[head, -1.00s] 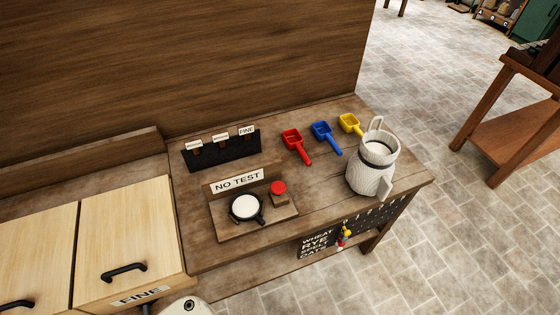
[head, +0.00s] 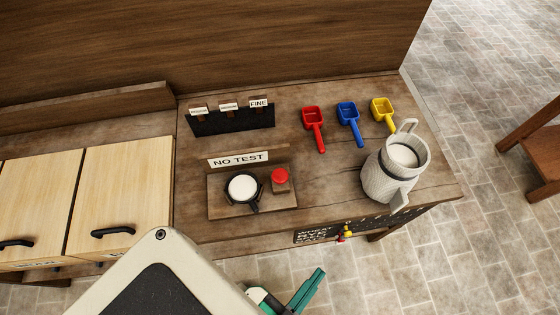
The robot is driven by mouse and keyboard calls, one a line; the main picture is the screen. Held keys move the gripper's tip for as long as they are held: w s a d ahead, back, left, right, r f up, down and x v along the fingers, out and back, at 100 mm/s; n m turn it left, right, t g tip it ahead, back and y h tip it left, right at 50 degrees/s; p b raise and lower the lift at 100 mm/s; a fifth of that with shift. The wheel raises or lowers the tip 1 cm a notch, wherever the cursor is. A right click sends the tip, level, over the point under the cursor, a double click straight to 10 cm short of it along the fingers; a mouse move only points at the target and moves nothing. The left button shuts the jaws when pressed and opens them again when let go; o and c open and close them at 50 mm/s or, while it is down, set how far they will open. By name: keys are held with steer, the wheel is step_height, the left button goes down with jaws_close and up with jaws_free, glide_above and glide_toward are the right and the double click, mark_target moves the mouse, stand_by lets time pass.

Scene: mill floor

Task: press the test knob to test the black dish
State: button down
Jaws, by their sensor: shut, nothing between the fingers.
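The black dish (head: 254,207) sits on the small wooden test stand (head: 222,210) on the bench and holds white, flour-like contents. The red test knob (head: 280,175) stands on a wooden block just right of the dish. A sign reading "NO TEST" (head: 239,158) stands behind them. My gripper (head: 312,283), with green fingers, is at the bottom of the head view, in front of the bench and apart from the knob and dish. Its fingers look shut and hold nothing. My pale arm link hides part of the floor and cabinet front.
A white ribbed jug (head: 388,178) stands at the bench's right end. Red (head: 313,120), blue (head: 348,115) and yellow (head: 383,110) scoops lie behind. A black rack (head: 232,121) with labels, one reading "FINE", is at the back. Wooden bin fronts (head: 120,185) are at left.

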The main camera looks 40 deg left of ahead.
steer(key=w+a+r+t+y, duration=0.1)
steer(key=w+a+r, duration=0.1)
steer(key=w+a, duration=0.45)
steer(key=w+a+r+t+y, duration=0.1)
steer(key=w+a+r, duration=0.15)
steer(key=w, duration=0.65)
steer(key=w+a+r+n+t+y, duration=0.1)
steer(key=w+a+r+n+y, duration=0.4)
steer(key=w+a+r, duration=0.5)
steer(key=s+a+r+n+g+y, duration=0.2)
steer(key=a+r+n+g+y, duration=0.95)
steer(key=a+r+n, duration=0.6)
steer(key=s+a+n+g+h, duration=0.3)
steer(key=s+a+n+g, duration=0.6)
steer(key=n, duration=0.5)
steer(key=s+d+f+n+h, duration=0.3)
steer(key=d+f+n+h, duration=0.15)
steer(key=f+h, duration=0.2)
steer(key=w+d+f+n+h, duration=0.1)
steer(key=d+f+h, duration=0.1)
steer(key=d, duration=0.3)
steer(key=w+d+f+n+t+h, duration=0.1)
steer(key=d+n+h, duration=0.1)
steer(key=d+h, duration=0.2)
steer(key=w+d+f+n+t+h, duration=0.1)
steer(key=w+d+f+n+h, duration=0.1)
steer(key=d, duration=0.6)
steer(key=shift+f+h, duration=0.35)
steer(key=shift+h, duration=0.15)
